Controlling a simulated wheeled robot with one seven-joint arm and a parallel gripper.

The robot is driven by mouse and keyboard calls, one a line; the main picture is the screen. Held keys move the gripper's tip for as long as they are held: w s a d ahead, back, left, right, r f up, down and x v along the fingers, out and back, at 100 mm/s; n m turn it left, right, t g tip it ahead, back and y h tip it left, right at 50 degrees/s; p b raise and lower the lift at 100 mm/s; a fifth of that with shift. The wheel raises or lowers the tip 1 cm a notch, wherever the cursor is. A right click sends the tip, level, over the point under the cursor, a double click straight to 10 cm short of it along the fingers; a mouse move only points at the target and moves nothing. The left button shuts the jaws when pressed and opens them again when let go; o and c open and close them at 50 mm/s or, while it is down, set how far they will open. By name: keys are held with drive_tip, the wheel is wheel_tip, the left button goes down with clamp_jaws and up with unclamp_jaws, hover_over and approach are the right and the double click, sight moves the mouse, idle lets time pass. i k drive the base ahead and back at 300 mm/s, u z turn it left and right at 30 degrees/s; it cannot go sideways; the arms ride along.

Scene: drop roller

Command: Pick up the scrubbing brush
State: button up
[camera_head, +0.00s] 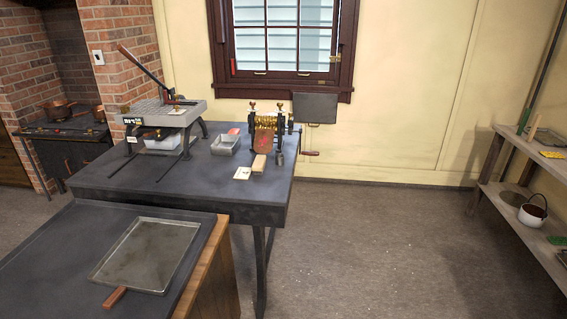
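I cannot pick out the scrubbing brush with certainty. A small tan wooden block (258,163) lies on the dark table at the foot of the drop roller (265,135); it is too small to tell whether it has bristles. A small yellow item (551,154) lies on the upper shelf at the right, and a green item (557,240) lies on the lower shelf; neither is clear enough to name. My gripper is not in view.
The dark table (120,185) also holds a press (165,110) and a metal tin (225,146). A nearer counter (50,265) bears a flat metal tray (148,255). A wooden shelf unit (500,200) with a white pot (531,215) stands right. The floor between is clear.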

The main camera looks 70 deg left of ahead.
sight(258, 167)
drive_tip(key=u, duration=1.7)
drive_tip(key=i, duration=1.8)
drive_tip(key=u, duration=1.65)
drive_tip(key=i, duration=1.65)
